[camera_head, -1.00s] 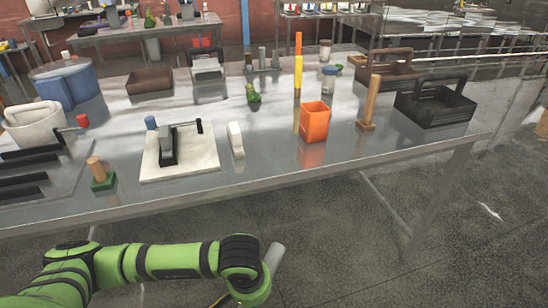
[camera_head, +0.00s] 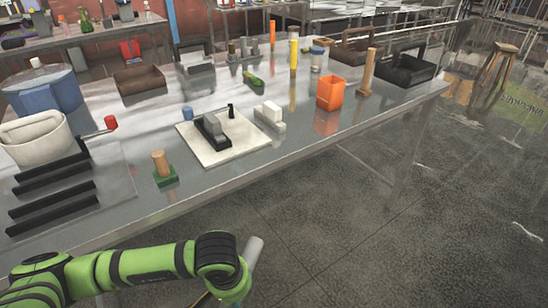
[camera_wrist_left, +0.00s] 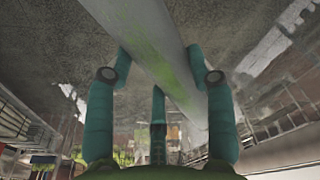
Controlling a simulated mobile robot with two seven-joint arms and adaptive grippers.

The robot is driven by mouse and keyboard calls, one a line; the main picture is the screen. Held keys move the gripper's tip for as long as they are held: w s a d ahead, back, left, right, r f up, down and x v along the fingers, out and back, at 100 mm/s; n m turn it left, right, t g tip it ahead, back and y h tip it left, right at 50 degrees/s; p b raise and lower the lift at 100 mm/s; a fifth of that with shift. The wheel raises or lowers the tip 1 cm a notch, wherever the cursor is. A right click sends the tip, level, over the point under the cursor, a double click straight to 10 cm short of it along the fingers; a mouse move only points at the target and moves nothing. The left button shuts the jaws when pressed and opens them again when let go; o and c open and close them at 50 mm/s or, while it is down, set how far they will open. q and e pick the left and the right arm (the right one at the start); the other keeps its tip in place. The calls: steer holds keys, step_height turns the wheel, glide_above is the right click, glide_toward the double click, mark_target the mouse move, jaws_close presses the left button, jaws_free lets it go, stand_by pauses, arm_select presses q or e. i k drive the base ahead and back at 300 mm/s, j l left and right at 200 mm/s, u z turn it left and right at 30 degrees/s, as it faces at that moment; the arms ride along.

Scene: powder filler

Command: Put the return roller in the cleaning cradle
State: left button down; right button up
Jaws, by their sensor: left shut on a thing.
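My left gripper (camera_wrist_left: 158,72) is shut on the return roller (camera_wrist_left: 145,40), a grey cylinder with a green smear, which runs diagonally between the fingers in the left wrist view. In the head view the light grey end of the roller (camera_head: 254,249) sticks up beside my left wrist, in front of the bench and over the floor. The fingers are mostly hidden there. Several parallel black bars (camera_head: 52,205) on a grey plate at the bench's left may be the cleaning cradle; I cannot tell for sure. My right gripper is not in view.
The metal bench (camera_head: 225,185) carries a red-knobbed lever (camera_head: 110,122), a wooden peg on a green base (camera_head: 162,168), a white board (camera_head: 240,148) with a black device, an orange bin (camera_head: 330,92) and a white pot (camera_head: 35,138). Floor (camera_head: 350,240) before the bench is clear.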

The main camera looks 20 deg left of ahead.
mark_target(55, 189)
steer(key=k+j+z, duration=0.3)
steer(key=k+j, duration=0.2)
steer(key=j, duration=0.2)
steer(key=k+j+z, duration=0.25)
steer(key=k+j, duration=0.35)
steer(key=k+j+z, duration=0.45)
steer(key=k+j, duration=0.7)
steer(key=j, duration=0.1)
